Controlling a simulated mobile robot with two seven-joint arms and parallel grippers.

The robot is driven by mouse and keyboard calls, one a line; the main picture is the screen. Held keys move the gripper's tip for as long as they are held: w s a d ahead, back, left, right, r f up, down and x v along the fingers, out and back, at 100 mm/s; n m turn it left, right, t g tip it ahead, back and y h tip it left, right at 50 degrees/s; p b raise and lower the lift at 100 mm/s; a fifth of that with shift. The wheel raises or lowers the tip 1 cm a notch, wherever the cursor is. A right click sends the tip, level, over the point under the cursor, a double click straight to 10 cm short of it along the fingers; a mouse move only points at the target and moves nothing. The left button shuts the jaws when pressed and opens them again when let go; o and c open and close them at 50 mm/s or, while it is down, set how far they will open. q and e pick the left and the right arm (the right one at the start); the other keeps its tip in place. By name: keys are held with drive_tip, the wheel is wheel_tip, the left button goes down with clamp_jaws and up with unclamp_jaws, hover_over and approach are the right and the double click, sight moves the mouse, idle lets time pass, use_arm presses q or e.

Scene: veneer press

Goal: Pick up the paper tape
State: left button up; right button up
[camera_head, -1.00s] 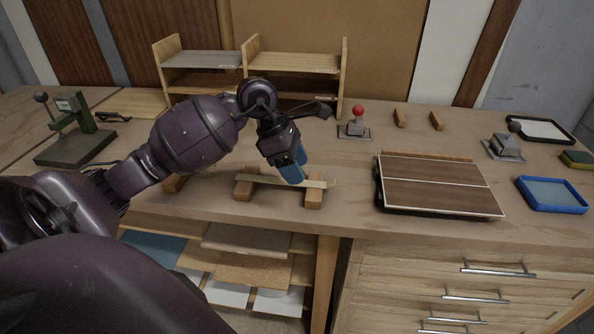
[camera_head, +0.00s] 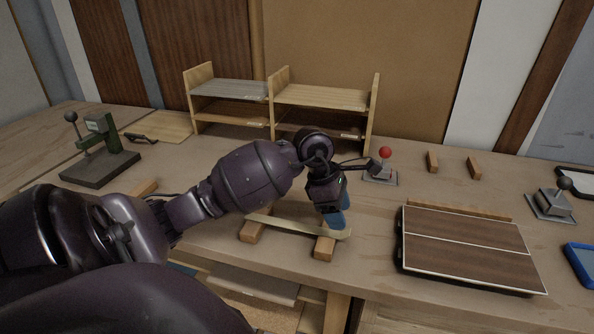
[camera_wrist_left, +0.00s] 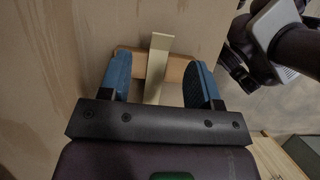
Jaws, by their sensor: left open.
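The paper tape (camera_head: 288,226) is a pale, thin strip. It lies across two wooden blocks, a left one (camera_head: 255,232) and a right one (camera_head: 325,248), near the bench's front edge. My left gripper (camera_head: 336,220) points down at the strip's right part, its blue fingers open. In the left wrist view the strip (camera_wrist_left: 158,58) runs between the two spread fingers, with a wooden block (camera_wrist_left: 178,70) under it. I cannot tell whether either finger touches the strip. My right gripper is in neither current view.
A board press (camera_head: 470,245) lies to the right. A red-knobbed tool (camera_head: 380,175) stands behind the gripper. A wooden shelf rack (camera_head: 320,97) stands at the back. A green-framed tool (camera_head: 105,155) sits at the left. Bare bench shows between the strip and the press.

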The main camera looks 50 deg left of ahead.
sight(347, 233)
use_arm(q)
drive_tip(key=shift+x, duration=2.55)
drive_tip(key=shift+d, duration=0.1)
drive_tip(key=shift+c, duration=0.3)
drive_tip(key=c, duration=0.9)
